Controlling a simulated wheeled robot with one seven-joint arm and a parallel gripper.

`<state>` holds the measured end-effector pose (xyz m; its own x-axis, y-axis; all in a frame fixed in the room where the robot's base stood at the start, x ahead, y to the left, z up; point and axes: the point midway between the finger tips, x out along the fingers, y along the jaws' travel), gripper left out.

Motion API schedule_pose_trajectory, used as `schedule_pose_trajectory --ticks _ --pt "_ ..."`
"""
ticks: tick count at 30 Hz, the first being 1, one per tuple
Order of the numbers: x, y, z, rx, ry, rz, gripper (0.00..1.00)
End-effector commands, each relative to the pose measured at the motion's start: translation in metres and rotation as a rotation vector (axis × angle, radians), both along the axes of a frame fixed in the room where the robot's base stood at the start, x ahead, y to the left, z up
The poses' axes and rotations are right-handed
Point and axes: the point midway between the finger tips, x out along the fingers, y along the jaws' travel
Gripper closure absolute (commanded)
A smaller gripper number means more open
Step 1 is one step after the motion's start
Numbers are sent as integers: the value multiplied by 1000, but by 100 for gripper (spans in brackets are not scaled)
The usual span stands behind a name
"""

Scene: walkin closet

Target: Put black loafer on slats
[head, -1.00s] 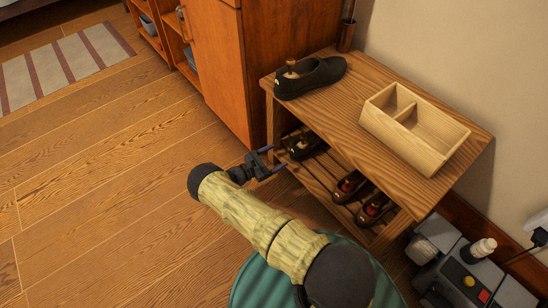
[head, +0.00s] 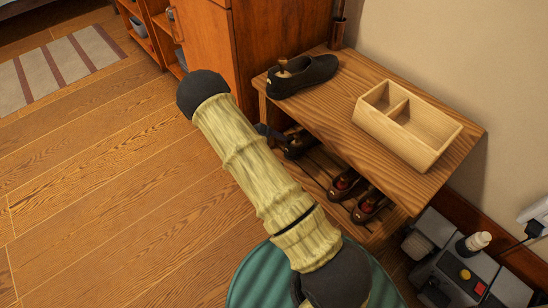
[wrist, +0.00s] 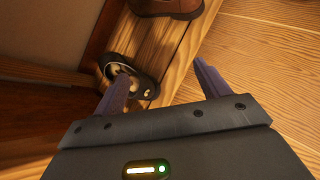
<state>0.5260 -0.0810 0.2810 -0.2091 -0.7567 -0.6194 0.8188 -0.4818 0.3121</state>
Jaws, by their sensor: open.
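One black loafer (head: 302,76) with a wooden shoe tree in it lies on the bench top at its left end. Another black shoe (head: 297,146) is on the lower slats (head: 318,166), partly hidden under the bench top. In the wrist view a black shoe with a pale inside (wrist: 146,82) lies on the wooden slats (wrist: 178,62). My gripper (wrist: 162,88) is open and empty at the lower shelf. Its left finger overlaps this shoe in the picture; its right finger is to the right of it. Contact cannot be told. In the head view my arm hides most of the gripper.
Brown shoes (head: 367,207) stand on the slats to the right, one also at the top of the wrist view (wrist: 165,8). A wooden divided box (head: 418,143) sits on the bench top (head: 330,112). An orange cabinet (head: 270,60) stands behind left. Open floor lies left.

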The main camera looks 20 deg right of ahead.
Motion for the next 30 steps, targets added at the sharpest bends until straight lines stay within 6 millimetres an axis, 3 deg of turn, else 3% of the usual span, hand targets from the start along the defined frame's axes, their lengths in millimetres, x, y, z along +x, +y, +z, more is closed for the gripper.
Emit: schedule_pose_trajectory --ticks 1,18,30 --pt "-6 2 14 54 -36 -46 25" --pt "-91 52 138 542 -438 -470 25" --pt "-163 77 208 769 -749 -705 25"
